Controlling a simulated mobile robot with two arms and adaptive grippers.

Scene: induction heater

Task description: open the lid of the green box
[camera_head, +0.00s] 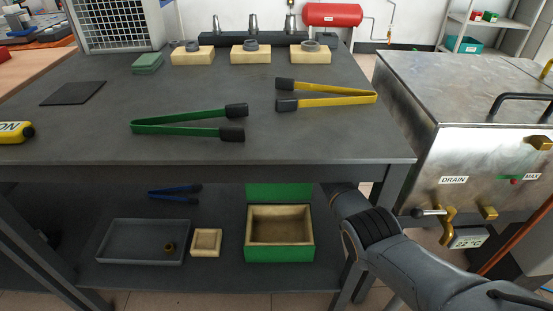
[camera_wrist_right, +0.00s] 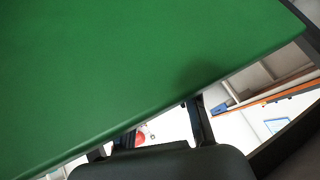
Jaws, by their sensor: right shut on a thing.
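The green box (camera_head: 280,250) stands on the lower shelf under the table, and its pale, empty inside shows. A green panel, its lid (camera_head: 278,191), stands raised behind the opening, its upper part hidden by the table top. In the right wrist view the lid (camera_wrist_right: 130,70) fills much of the picture as a flat green face. My right gripper (camera_wrist_right: 175,150) shows there as a dark finger at the lid's edge, shut on the lid. In the head view my right arm reaches under the table from the right, its gripper hidden. My left gripper is not in view.
A grey tray (camera_head: 120,250) and a small pale block (camera_head: 206,242) sit left of the box, with blue tongs (camera_head: 175,193) behind. The table edge (camera_head: 220,169) overhangs the shelf. Green tongs (camera_head: 180,122) and yellow tongs (camera_head: 335,95) lie on top. A metal tank (camera_head: 470,100) stands right.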

